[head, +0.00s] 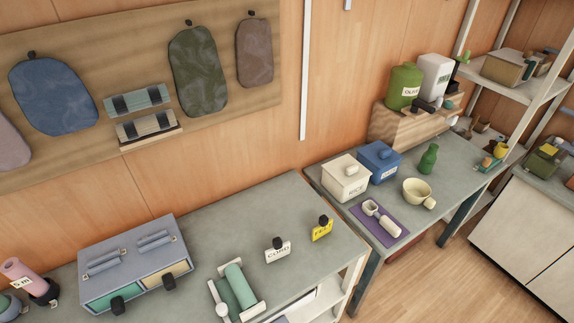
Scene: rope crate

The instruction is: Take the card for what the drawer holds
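A blue-grey drawer box (125,262) stands on the near bench. It has a green drawer front (98,303) on the left and a tan drawer front (182,268) on the right, each with a black knob. Both drawers look shut, and their contents are hidden. A white card (279,255) reading "CORD" stands upright right of the box, with a black knob on top. A yellow card (322,232) stands further right, also with a black knob; its lettering looks like "FELT" but is small. Neither of my grippers is in view.
A green roll in a white-ended holder (239,284) lies between box and cards. A pink cylinder (22,275) stands far left. The right bench holds a "RICE" box (346,181), a blue box (379,163) and a cream bowl (416,190). The near bench's back is clear.

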